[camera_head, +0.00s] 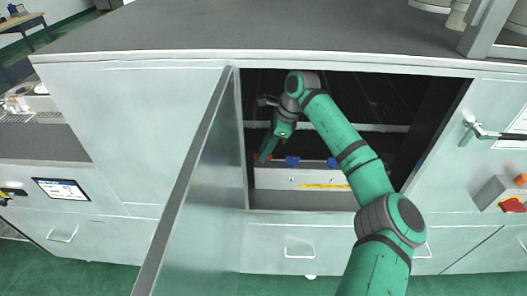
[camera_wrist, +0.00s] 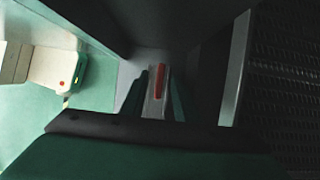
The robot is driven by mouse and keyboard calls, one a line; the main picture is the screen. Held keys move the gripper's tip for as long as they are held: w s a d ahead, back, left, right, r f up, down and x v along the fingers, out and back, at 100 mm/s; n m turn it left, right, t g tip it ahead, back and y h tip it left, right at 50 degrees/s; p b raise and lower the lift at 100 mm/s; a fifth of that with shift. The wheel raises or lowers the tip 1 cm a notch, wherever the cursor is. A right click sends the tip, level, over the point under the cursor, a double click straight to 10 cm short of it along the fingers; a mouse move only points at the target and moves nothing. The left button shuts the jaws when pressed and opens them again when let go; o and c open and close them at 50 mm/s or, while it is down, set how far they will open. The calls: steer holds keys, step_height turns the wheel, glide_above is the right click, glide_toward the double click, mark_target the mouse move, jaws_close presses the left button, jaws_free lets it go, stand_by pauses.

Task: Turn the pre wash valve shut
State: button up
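A red valve handle (camera_wrist: 161,82) shows in the wrist view, lined up with the gap between my two green fingertips. In the head view its red tip (camera_head: 263,157) is at the left end of a pale valve panel (camera_head: 275,179) inside the open cabinet. My gripper (camera_head: 268,150) points down at it there. The fingers (camera_wrist: 157,100) stand apart, with pale surface showing between them; I see no clear grip on the handle. Two blue handles (camera_head: 292,161) and (camera_head: 333,163) sit farther right. Any label naming the valve is unreadable.
The cabinet door (camera_head: 190,180) hangs open left of the opening. The cabinet's frame (camera_head: 242,150) stands close left of my gripper. A dark grille (camera_wrist: 285,80) fills the right of the wrist view. A yellow strip (camera_head: 325,186) marks the panel front.

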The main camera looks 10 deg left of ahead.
steer(key=shift+a+f, duration=0.2)
steer(key=shift+f, duration=0.35)
jaws_close()
